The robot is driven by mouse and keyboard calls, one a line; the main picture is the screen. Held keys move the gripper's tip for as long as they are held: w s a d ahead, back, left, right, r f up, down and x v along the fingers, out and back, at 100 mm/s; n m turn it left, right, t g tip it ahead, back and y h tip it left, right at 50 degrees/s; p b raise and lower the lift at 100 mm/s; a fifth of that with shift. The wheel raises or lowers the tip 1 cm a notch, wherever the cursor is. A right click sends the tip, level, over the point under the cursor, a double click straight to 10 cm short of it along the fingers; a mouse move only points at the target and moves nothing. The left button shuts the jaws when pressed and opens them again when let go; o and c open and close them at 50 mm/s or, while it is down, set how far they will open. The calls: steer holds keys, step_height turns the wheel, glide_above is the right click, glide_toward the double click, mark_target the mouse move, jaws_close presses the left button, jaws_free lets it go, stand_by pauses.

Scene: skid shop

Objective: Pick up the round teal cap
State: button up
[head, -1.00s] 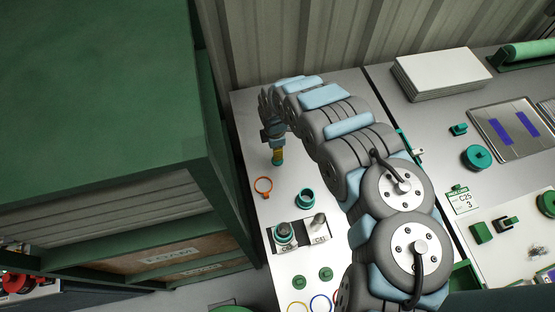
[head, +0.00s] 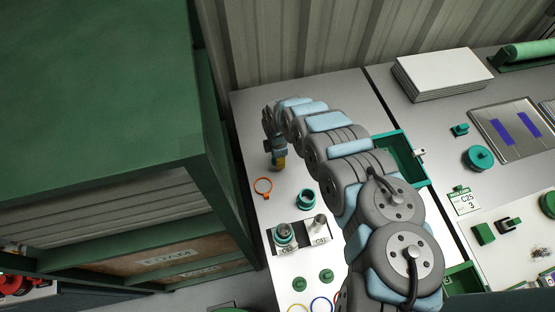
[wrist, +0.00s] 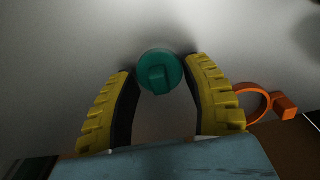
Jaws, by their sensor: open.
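The round teal cap (wrist: 160,72), with a raised grip bar on top, shows in the wrist view on a pale grey surface. My gripper (wrist: 158,68) is open, with its two yellow ribbed fingers on either side of the cap. The cap lies between the fingertips, and nothing is gripped. In the head view my gripper (head: 279,163) points down over the far left of the grey bench, and the cap cannot be made out beneath it.
An orange ring with a tab (head: 263,186) lies close to my gripper. A tall green cabinet (head: 100,90) is at left, and a corrugated wall is behind. A green tray (head: 408,146) lies right of my arm.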

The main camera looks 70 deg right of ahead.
steer(key=c, duration=0.8)
steer(key=shift+r, duration=0.1)
